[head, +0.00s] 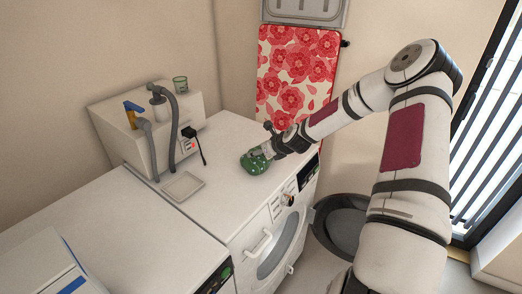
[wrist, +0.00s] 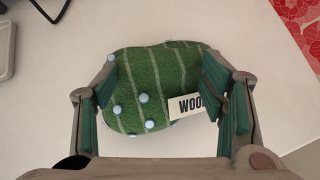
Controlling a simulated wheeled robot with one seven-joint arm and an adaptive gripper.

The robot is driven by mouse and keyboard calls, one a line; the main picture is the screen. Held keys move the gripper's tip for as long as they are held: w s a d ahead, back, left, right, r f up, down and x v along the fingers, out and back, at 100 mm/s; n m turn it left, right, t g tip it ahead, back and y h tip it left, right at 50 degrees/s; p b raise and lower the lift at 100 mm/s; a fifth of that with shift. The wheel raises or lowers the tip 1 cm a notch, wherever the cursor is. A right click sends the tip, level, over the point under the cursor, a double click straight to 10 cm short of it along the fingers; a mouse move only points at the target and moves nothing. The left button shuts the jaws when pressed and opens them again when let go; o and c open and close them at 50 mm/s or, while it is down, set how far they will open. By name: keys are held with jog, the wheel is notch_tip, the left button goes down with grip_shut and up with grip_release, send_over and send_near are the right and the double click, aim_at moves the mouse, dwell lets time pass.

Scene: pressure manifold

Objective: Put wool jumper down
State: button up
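The wool jumper (wrist: 152,85) is a folded green bundle with pale stripes, light-blue dots and a white label, partly hidden, reading "WOO". In the head view the jumper (head: 254,163) is at the white washer top, near its right edge. My gripper (wrist: 160,72) points down at it with its fingers spread, one on each side. The right finger covers part of the label, and the teal inner pads show. In the head view my gripper (head: 268,151) is right at the jumper. I cannot tell whether the fingers touch it.
A small pale tray (head: 183,186) lies on the white top (head: 225,195), left of the jumper. Behind it is a white box unit (head: 150,130) with grey hoses and a black cable. A red floral board (head: 293,70) stands at the back. A dark round basin (head: 343,222) is below right.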

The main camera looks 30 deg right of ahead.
jog(key=o, duration=0.3)
